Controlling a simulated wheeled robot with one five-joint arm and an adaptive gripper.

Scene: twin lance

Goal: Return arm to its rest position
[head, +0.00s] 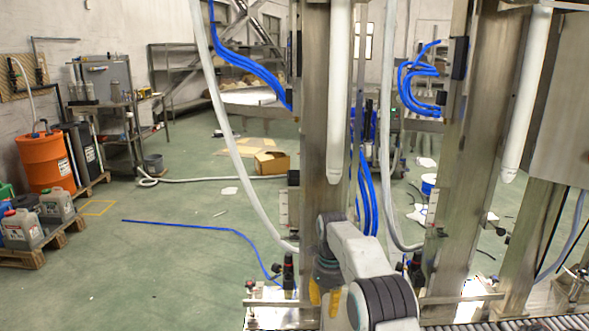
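My arm shows at the bottom centre, a pale grey link with black ribbed bands, bent over in front of a steel column. At its far end my gripper (325,294) points down, dark with two yellow parts close together. It is small and partly covered by the arm, so I cannot tell whether it is open or shut. I see nothing clearly held in it. One white lance (340,95) hangs upright just above the arm, its tip near the arm's upper bend. A second white lance (526,95) hangs upright further right.
Steel columns (313,150) and pale hoses (225,120) stand close around the arm. A roller conveyor (540,324) runs at bottom right. A blue hose (200,227) lies on the green floor (165,275), mostly clear at left. An orange drum (46,162) and canisters (55,205) stand far left.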

